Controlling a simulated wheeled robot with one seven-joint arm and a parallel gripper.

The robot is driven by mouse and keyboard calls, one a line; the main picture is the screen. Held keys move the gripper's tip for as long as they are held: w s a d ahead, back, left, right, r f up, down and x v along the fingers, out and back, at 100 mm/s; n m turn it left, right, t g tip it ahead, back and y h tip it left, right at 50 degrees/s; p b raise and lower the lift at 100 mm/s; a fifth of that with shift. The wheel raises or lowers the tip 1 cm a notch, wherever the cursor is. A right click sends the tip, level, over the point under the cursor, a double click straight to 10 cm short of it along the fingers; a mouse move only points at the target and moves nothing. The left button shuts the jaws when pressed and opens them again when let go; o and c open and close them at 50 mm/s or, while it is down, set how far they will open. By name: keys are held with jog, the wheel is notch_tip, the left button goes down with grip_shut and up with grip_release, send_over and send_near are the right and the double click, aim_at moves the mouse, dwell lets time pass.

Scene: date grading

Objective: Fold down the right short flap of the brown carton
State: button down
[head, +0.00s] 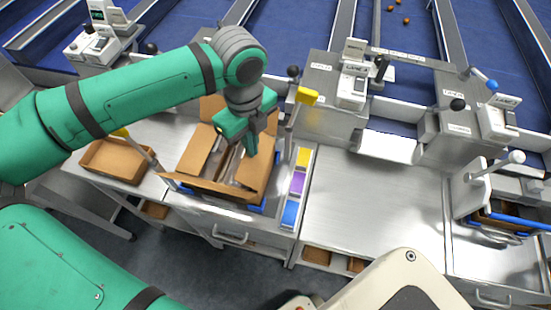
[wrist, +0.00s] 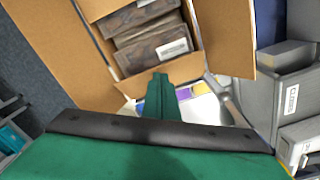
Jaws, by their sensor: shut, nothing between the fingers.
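The brown carton (head: 208,186) stands open on the metal bench, left of the colour strips. Dark packs with white labels (wrist: 150,40) lie inside it. Its right short flap (head: 261,172) is up on the right side; in the wrist view the flap (wrist: 128,86) is a narrow brown band at the near end. The long flaps spread out at front (wrist: 65,45) and back (wrist: 228,35). My gripper (head: 238,148) is shut and empty, pointing down by the right flap. Its fingertips (wrist: 160,78) overlap the flap in the wrist view; I cannot tell whether they touch.
A shallow brown tray (head: 118,160) lies on the bench to the left. Yellow, purple and blue strips (head: 298,183) run right of the carton. A yellow-headed lever (head: 306,96) stands close behind. The bench at right (head: 375,205) is clear.

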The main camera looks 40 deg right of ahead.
jog(key=shift+f, duration=0.1)
dwell(0.3)
jog(key=shift+w+f, duration=0.1)
jog(key=shift+f, duration=1.45)
jog(key=shift+r, duration=0.15)
notch_tip(320, 180, up, 11)
